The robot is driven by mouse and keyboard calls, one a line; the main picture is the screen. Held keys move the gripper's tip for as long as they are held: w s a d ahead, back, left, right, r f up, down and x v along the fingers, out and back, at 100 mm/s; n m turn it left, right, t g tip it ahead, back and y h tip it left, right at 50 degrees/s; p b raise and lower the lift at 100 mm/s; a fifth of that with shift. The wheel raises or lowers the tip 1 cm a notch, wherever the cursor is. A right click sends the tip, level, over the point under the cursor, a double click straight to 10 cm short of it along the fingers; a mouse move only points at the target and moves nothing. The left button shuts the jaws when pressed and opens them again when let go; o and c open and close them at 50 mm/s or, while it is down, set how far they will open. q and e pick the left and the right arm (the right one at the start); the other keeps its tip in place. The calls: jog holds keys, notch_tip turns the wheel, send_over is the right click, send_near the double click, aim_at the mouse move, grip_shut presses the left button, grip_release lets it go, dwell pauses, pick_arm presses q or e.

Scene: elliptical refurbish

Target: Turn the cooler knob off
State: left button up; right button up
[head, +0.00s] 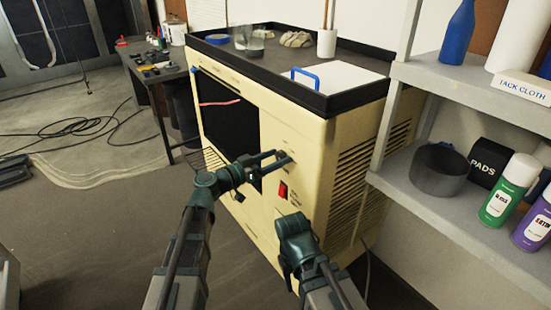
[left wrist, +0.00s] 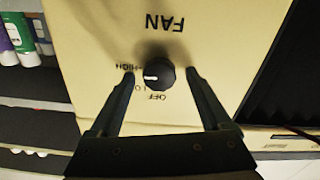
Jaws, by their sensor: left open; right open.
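The cooler (head: 300,134) is a cream, box-shaped unit with a dark front opening. In the left wrist view, its round black knob (left wrist: 158,75) sits below upside-down "FAN" lettering, with labels HIGH, LO and OFF around it. The knob's white mark points left, toward the HIGH and LO side, away from OFF. My left gripper (head: 282,158) is open at the front panel; in its wrist view its two fingers stand on either side of the knob, with small gaps. In the head view the knob is hard to make out. My right gripper (head: 296,226) is open and empty, low before the panel.
A red switch (head: 283,190) is on the panel below my left gripper. A tray top (head: 270,68) on the cooler holds a glass and other items. Grey shelves (head: 440,212) with spray cans stand close on the right. A dark table (head: 150,72) is at the back left.

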pick_arm(q)
grip_shut()
dwell(0.4)
jog(key=shift+n, duration=0.3)
jog(key=n, duration=0.3)
jog(key=shift+n, duration=0.4)
jog(key=n, duration=0.4)
jog(key=shift+w+f, duration=0.1)
jog(key=n, duration=0.5)
jog(key=shift+f+n, duration=0.1)
jog(key=shift+n, duration=2.1)
